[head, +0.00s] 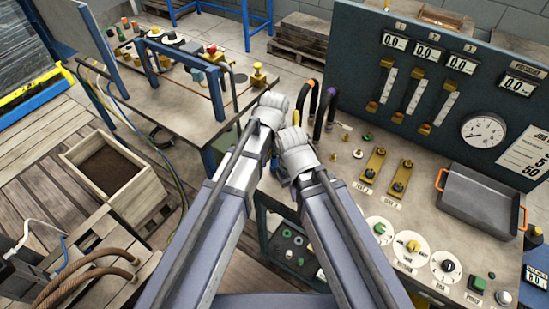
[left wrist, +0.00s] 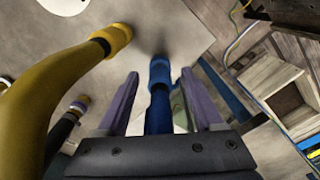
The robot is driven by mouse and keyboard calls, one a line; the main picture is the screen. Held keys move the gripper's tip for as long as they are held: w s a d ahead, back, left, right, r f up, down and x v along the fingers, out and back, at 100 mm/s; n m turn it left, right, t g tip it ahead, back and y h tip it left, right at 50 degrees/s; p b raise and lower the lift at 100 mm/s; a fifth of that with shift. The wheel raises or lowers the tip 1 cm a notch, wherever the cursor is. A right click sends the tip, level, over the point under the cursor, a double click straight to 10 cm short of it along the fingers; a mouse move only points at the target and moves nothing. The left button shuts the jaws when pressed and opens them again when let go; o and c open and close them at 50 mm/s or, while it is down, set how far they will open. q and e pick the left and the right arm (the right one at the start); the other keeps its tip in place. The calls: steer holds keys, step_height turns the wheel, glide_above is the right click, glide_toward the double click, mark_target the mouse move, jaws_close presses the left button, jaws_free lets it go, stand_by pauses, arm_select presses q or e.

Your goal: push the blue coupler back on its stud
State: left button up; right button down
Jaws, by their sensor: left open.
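The blue coupler (left wrist: 160,73) shows in the left wrist view, at the end of a dark blue hose (left wrist: 158,112) and against the brownish-grey bench top. Whether it is seated on its stud cannot be told, as the stud is hidden. My left gripper (left wrist: 160,77) is open, with one finger on each side of the coupler and hose and a visible gap on both sides. In the head view my two wrists sit close together at the bench's left edge and hide the coupler and fingers. The right gripper's fingers cannot be made out.
A yellow coupler (left wrist: 113,38) on a thick yellow hose stands close on the left. Black hoses with orange (head: 311,83) and purple (head: 333,92) rings rise beside my wrists. A gauge panel (head: 440,75) backs the bench; a grey tray (head: 478,200) lies right. A wooden crate (head: 135,195) is left.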

arm_select(q)
step_height(320, 180, up, 7)
steer(key=p, duration=0.6)
steer(key=shift+a, duration=0.1)
steer(key=s+a+m, duration=0.1)
steer(key=s+a, duration=0.3)
steer(key=a, duration=0.4)
steer(key=s+a+m, duration=0.2)
steer(key=s+a, duration=0.1)
steer(key=a, duration=0.6)
steer(key=s+d+m, duration=0.1)
steer(key=s+d, duration=0.2)
steer(key=d, duration=0.2)
steer(key=s+d+m+y, duration=0.1)
steer(key=s+d+m, duration=0.1)
steer(key=d, duration=0.4)
steer(key=shift+s, duration=0.5)
steer(key=shift+d, duration=0.1)
